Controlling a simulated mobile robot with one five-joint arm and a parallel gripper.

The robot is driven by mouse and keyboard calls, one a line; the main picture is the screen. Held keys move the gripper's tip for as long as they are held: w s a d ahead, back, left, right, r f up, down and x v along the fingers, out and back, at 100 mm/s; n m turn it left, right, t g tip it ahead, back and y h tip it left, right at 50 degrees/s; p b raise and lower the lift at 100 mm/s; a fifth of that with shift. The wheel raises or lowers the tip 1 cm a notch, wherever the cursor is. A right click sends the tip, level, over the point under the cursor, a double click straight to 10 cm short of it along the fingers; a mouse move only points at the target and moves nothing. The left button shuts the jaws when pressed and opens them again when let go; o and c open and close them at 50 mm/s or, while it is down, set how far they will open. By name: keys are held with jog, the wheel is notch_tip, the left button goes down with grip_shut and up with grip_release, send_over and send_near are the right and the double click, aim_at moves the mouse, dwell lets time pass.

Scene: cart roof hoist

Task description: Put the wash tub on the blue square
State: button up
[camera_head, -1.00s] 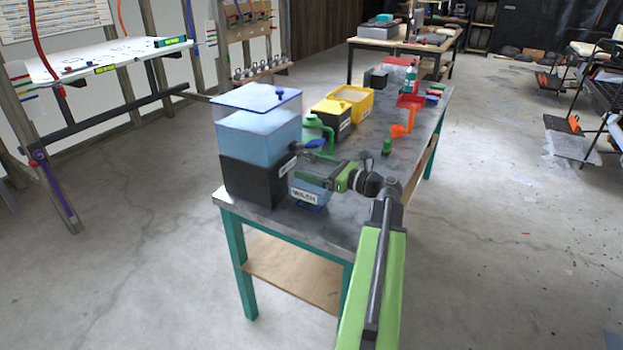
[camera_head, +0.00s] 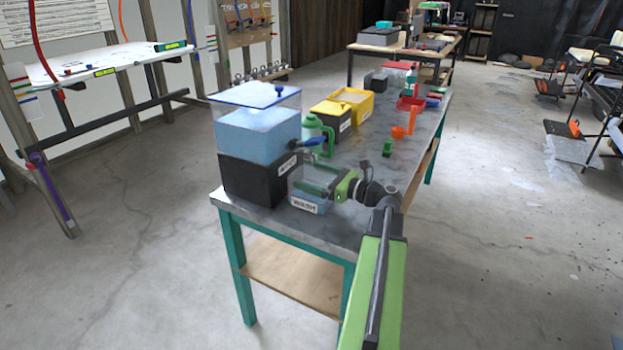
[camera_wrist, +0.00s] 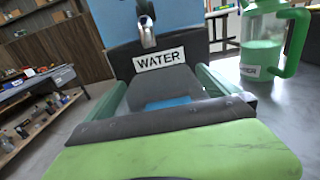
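The wash tub (camera_head: 306,203) is a small clear bluish tub with a white label. It stands low at the near end of the bench, in front of the black base of the water tank. My gripper (camera_head: 314,183) reaches in from the right with its fingers on either side of the tub. In the wrist view, my gripper (camera_wrist: 165,95) has its two green fingers spread across the tub's width. A blue patch (camera_wrist: 172,103), apparently the blue square, shows between them. In the head view the blue square is hidden under the tub.
The water tank (camera_head: 257,150) stands close behind the tub. A green-handled jug (camera_head: 318,135) is beside it. A small green object (camera_head: 388,147) and an orange holder (camera_head: 402,132) stand farther along the bench (camera_head: 345,220). Yellow and black bins (camera_head: 350,103) are farther back.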

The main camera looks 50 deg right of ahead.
jog(key=shift+r, duration=0.2)
jog(key=v, duration=1.2)
jog(key=shift+f, duration=0.15)
jog(key=shift+s, duration=0.1)
